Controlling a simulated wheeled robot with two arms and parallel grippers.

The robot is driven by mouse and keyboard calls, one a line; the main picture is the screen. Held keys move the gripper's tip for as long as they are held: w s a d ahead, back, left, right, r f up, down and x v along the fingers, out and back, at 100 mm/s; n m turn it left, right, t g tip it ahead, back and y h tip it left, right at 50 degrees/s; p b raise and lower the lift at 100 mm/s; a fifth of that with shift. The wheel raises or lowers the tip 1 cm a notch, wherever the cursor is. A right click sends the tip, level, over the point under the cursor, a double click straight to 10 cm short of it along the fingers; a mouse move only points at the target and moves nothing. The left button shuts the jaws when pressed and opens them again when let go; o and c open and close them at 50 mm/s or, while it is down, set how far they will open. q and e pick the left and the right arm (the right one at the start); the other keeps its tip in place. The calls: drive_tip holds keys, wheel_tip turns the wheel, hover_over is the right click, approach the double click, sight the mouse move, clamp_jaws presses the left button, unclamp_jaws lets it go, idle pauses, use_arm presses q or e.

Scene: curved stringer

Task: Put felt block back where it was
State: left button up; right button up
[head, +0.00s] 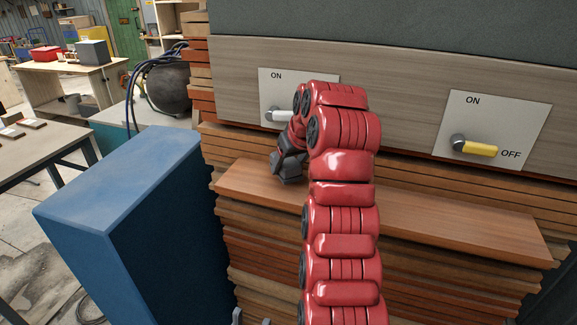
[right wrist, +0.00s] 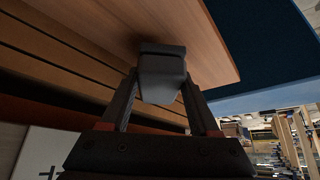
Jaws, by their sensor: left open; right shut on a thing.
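The dark grey felt block (right wrist: 162,75) is between the two fingers of my right gripper (right wrist: 160,88) in the right wrist view. In the head view the block (head: 287,177) is small and partly hidden by my red right arm. My right gripper (head: 288,157) is shut on it, at the wooden ledge (head: 430,218) below the left switch. The block is very close to the ledge surface, with a dark shadow beside it; I cannot tell if it touches. Only the grey tips of my left gripper (head: 252,319) show at the bottom edge, apart and empty.
A panel above the ledge carries a white-handled switch (head: 282,115) and a yellow-handled switch (head: 475,148). A tall blue box (head: 120,175) stands left of the ledge. The ledge right of my arm is bare. Workbenches stand farther left.

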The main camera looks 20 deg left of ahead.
drive_tip(key=shift+f, duration=1)
drive_tip(key=shift+f, duration=0.1)
drive_tip(key=shift+f, duration=0.1)
drive_tip(key=o, duration=1.4)
drive_tip(key=shift+o, duration=0.2)
